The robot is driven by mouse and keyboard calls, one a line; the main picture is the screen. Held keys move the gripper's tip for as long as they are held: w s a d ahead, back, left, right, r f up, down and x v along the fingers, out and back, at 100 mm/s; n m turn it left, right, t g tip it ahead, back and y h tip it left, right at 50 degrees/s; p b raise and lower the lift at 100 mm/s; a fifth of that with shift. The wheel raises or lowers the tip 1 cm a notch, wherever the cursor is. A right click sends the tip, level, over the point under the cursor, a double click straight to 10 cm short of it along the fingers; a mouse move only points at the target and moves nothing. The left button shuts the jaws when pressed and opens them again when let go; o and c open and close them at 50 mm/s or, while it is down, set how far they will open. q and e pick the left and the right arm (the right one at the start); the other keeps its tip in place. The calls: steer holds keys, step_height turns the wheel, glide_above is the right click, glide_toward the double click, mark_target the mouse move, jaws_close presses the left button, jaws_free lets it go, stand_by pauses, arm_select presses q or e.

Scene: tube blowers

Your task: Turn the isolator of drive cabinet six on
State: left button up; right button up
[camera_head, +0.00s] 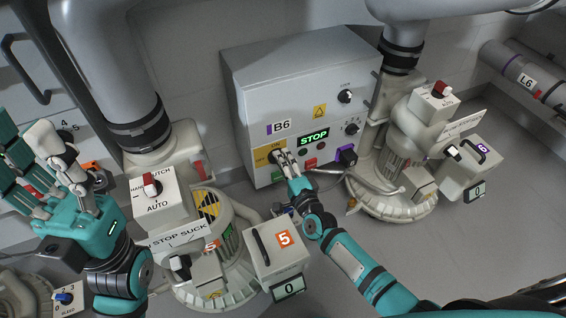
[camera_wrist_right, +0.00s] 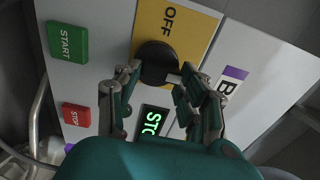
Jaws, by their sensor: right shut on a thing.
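The drive cabinet (camera_head: 285,85) labelled B6 is a light grey box in the middle of the head view. Its isolator is a black rotary knob (camera_wrist_right: 158,58) on a yellow plate marked ON and OFF (camera_head: 263,155). My right gripper (camera_head: 287,163) is at this plate; in the right wrist view its fingers (camera_wrist_right: 160,85) are shut on the knob, one on each side. The fingers cover part of the knob, and I cannot tell which mark it points to. A green STOP display (camera_head: 313,138) is lit on the cabinet. My left gripper (camera_head: 30,150) is open and empty at the left.
A green START button (camera_wrist_right: 68,42) and a red STOP button (camera_wrist_right: 76,115) are close to the knob. A purple-and-black part (camera_head: 346,156) juts out at the cabinet's lower right. Blower 5 (camera_head: 210,240) stands front left, blower 6 (camera_head: 400,185) to the right.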

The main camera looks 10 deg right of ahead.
steer(key=o, duration=1.2)
steer(key=shift+c, duration=0.2)
